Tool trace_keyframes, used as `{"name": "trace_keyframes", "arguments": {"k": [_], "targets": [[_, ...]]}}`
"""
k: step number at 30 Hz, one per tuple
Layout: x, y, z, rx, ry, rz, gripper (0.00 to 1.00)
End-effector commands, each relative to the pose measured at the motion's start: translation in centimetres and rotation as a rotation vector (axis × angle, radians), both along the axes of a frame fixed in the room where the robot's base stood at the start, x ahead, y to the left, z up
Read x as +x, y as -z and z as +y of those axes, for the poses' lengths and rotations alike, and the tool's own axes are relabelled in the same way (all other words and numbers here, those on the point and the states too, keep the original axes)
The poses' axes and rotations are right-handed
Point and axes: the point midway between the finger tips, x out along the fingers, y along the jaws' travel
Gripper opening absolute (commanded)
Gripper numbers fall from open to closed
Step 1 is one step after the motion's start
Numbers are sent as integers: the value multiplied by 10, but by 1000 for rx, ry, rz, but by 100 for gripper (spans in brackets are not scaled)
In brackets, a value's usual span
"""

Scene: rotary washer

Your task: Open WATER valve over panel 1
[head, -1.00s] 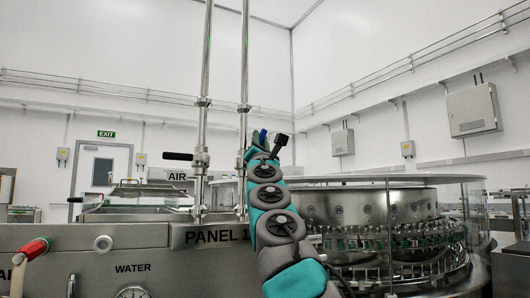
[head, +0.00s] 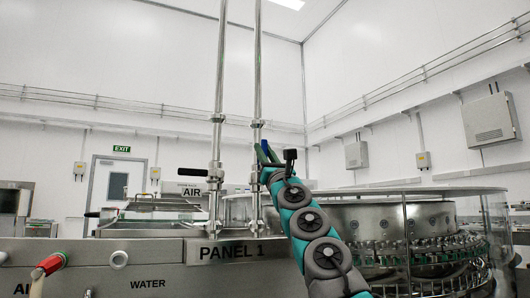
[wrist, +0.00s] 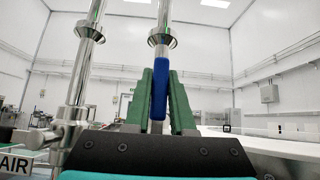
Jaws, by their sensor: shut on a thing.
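A blue valve handle (wrist: 160,88) stands upright between the green fingers of my gripper (wrist: 160,78) in the wrist view. My gripper is shut on it. The handle sits in front of a vertical steel pipe (wrist: 163,20), and the valve body behind is mostly hidden. In the head view, my gripper (head: 268,154) is at the right pipe (head: 257,80), above the PANEL 1 label (head: 232,251). Only a small blue part of the handle shows there. A WATER label (head: 148,284) is on the front panel at lower left.
An AIR sign (wrist: 14,164) is at lower left in the wrist view. The round washer with a clear guard (head: 415,235) stands to the right.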

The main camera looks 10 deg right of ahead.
Motion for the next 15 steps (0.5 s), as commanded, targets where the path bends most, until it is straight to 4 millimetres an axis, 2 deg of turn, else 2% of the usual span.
{"name": "trace_keyframes", "arguments": {"k": [8, 9, 15], "targets": [[-2, -2, 1, -2, 0, -3, 0], [-2, -2, 1, -2, 0, -3, 27], [-1, -1, 1, -1, 0, -1, 49]]}}
